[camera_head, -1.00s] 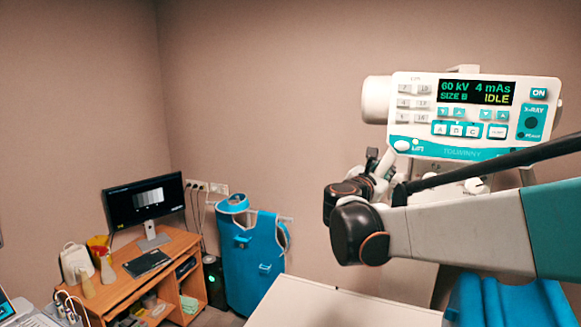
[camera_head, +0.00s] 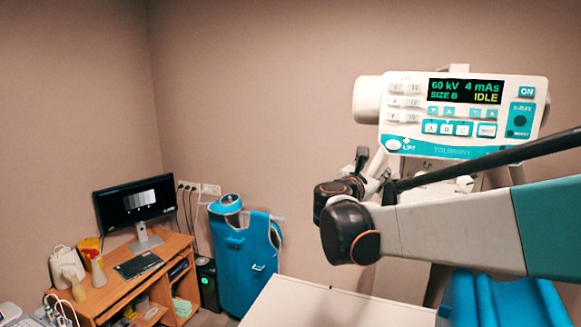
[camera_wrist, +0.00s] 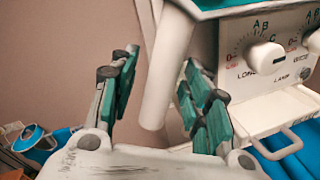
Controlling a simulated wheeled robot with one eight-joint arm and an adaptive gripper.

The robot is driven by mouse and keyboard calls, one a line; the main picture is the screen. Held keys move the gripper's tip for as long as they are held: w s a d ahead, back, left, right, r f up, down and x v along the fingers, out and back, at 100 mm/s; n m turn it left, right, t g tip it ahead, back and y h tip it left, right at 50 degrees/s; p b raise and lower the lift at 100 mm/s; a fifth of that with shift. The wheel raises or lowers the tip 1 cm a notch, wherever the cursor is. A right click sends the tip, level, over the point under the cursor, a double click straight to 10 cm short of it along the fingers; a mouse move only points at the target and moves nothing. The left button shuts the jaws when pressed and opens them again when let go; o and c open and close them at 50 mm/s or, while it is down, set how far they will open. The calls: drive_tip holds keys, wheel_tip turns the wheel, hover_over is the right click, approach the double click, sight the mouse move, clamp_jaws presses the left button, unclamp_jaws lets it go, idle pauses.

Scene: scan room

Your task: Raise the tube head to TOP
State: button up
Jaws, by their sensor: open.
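The tube head (camera_head: 460,112) is a white unit with a teal-trimmed control panel at the upper right of the head view. Its display (camera_head: 466,91) reads 60 kV, 4 mAs, SIZE B, IDLE. My gripper (camera_head: 367,165) is below and left of the panel, partly hidden by my arm. In the wrist view my gripper (camera_wrist: 160,60) is open, with teal pads. A white round bar (camera_wrist: 167,85) shows between the fingers; I cannot tell whether it touches them. Knobs (camera_wrist: 264,58) show at right.
A white tabletop (camera_head: 320,305) lies below my arm, with blue padding (camera_head: 505,300) at its right. A blue apron (camera_head: 245,260) hangs by the wall. A wooden desk (camera_head: 175,245) with a monitor (camera_head: 135,202) stands at left. A grey handle (camera_wrist: 283,143) juts out in the wrist view.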

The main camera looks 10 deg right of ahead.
drive_tip(key=shift+v, duration=5.95)
drive_tip(key=s+f+m+g+y+b, duration=0.15)
drive_tip(key=s+f+m+b, duration=0.35)
drive_tip(key=f, duration=0.5)
drive_tip(key=s+f+m+g+y+b, duration=0.1)
drive_tip(key=s+f+m+y+b, duration=0.15)
drive_tip(key=f+b, duration=0.65)
drive_tip(key=s+f+m+g+y+b, duration=0.2)
drive_tip(key=s+f+m+b, duration=0.25)
drive_tip(key=f, duration=0.75)
drive_tip(key=s+a+f+m+y+b, duration=0.2)
drive_tip(key=f+b, duration=0.3)
drive_tip(key=f, duration=0.3)
drive_tip(key=s+a+f+m+y+b, duration=0.2)
drive_tip(key=s+a+f+m+b, duration=0.2)
drive_tip(key=f, duration=0.4)
drive_tip(key=s+a+f+m+y+b, duration=0.3)
drive_tip(key=s+f+m+b, duration=0.1)
drive_tip(key=f+b, duration=0.3)
drive_tip(key=shift+s+a+f+g, duration=0.35)
drive_tip(key=shift+s+f+g, duration=0.1)
drive_tip(key=shift+f, duration=0.55)
